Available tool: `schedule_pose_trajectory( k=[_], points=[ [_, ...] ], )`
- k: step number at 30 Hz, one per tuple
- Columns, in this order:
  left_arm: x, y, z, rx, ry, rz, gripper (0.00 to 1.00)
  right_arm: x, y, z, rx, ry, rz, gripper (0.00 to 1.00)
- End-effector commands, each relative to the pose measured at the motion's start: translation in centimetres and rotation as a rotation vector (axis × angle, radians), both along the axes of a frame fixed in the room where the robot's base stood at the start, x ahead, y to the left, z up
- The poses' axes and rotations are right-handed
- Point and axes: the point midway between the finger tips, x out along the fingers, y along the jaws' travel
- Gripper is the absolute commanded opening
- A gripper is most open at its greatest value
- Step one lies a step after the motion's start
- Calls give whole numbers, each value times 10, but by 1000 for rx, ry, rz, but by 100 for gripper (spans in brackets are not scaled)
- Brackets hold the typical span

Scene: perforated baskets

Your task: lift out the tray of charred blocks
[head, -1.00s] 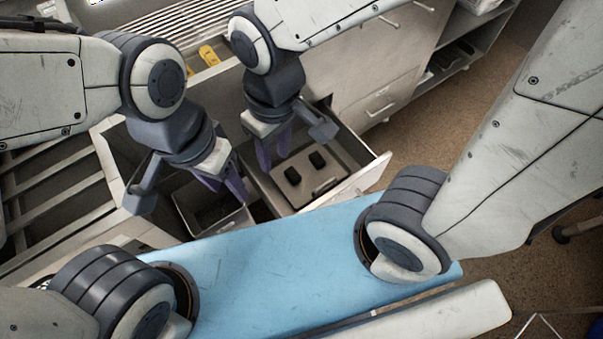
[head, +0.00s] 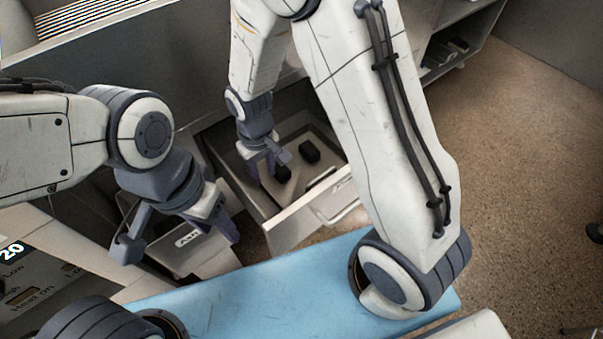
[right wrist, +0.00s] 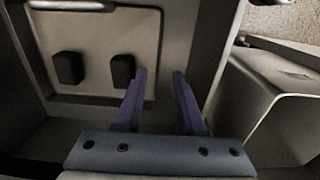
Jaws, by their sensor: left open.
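A light tray (head: 318,162) with two charred black blocks lies inside an open drawer. One block (head: 310,151) is in clear view; the other (head: 282,172) is beside my right gripper. My right gripper (head: 262,167) points down into the drawer at the tray's left side. In the right wrist view the blocks (right wrist: 68,68) and (right wrist: 123,71) sit on the tray (right wrist: 95,45), left of my open gripper (right wrist: 159,72). The tray's edge shows between the fingertips; contact cannot be told. My left gripper (head: 222,226) is open and empty, outside this drawer.
The drawer's front wall (head: 305,220) stands at the near side. A grey container with a label (head: 195,250) is below my left gripper. A control panel (head: 45,275) is at the lower left. Open shelves (head: 450,50) stand at the back right; the floor (head: 520,170) is clear.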

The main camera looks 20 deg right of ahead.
Motion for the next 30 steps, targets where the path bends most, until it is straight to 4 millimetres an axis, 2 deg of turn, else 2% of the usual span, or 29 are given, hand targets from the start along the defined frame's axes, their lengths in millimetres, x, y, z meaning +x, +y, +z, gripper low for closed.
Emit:
schedule_pose_trajectory(
  k=[1,4,11,20,28,29,30],
  points=[
    [0,0,-6,0,0,0,50,0,0,-11,-1,2,0,39],
    [0,0,-14,0,0,0,50,-1,0,-28,-1,4,0,39],
    [0,0,-22,0,0,0,50,1,1,-47,0,0,1,39],
    [0,0,-48,0,0,0,50,8,3,-89,-1,3,1,39],
    [0,0,-48,0,0,0,50,8,3,-91,0,0,1,39],
    [0,0,-48,0,0,0,50,8,3,-91,0,0,1,31],
    [0,0,-48,0,0,0,50,8,3,-91,0,0,1,16]
  ],
)
